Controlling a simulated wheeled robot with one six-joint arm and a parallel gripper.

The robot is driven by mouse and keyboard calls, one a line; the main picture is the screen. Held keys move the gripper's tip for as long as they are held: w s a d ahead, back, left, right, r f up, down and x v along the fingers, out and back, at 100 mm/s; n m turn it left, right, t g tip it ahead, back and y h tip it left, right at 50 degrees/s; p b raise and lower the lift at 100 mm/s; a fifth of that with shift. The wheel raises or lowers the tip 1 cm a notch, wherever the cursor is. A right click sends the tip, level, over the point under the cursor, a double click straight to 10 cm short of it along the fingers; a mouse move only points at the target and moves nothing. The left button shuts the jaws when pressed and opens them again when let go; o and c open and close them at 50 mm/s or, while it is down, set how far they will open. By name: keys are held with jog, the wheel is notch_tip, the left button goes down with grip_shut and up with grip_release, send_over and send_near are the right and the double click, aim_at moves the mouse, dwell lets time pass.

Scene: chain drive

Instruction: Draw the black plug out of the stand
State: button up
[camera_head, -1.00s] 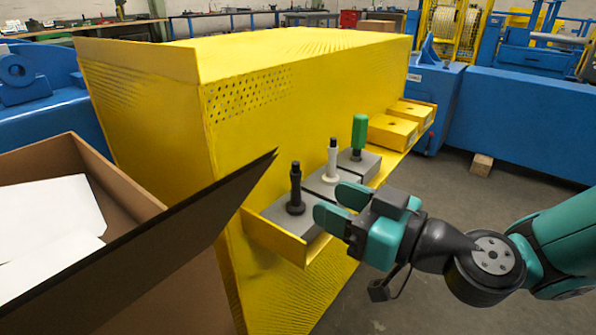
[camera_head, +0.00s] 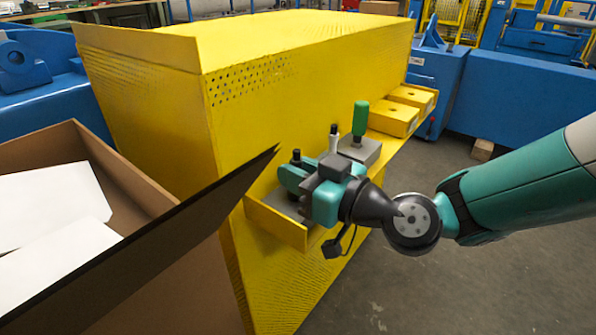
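The black plug stands in the leftmost grey block of the stand, on the yellow ledge. Only its dark tip (camera_head: 296,155) shows, above my gripper's fingers. My gripper (camera_head: 293,173) is at the plug, with its teal fingers pointing left across it. The fingers and wrist hide most of the plug and its block (camera_head: 280,203). I cannot tell whether the fingers touch the plug or are closed on it. A white plug (camera_head: 333,137) stands just behind my gripper, partly hidden. A green-handled plug (camera_head: 360,118) stands upright in the far grey block (camera_head: 364,151).
The ledge (camera_head: 275,225) runs along a large yellow cabinet (camera_head: 310,95). Yellow boxes (camera_head: 395,118) sit at its far end. An open cardboard box (camera_head: 110,160) with a raised dark flap (camera_head: 170,235) is close on the left. Floor at the right is clear.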

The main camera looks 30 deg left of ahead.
jog(key=shift+r+p, duration=2.5)
jog(key=shift+r, duration=2.1)
grip_shut()
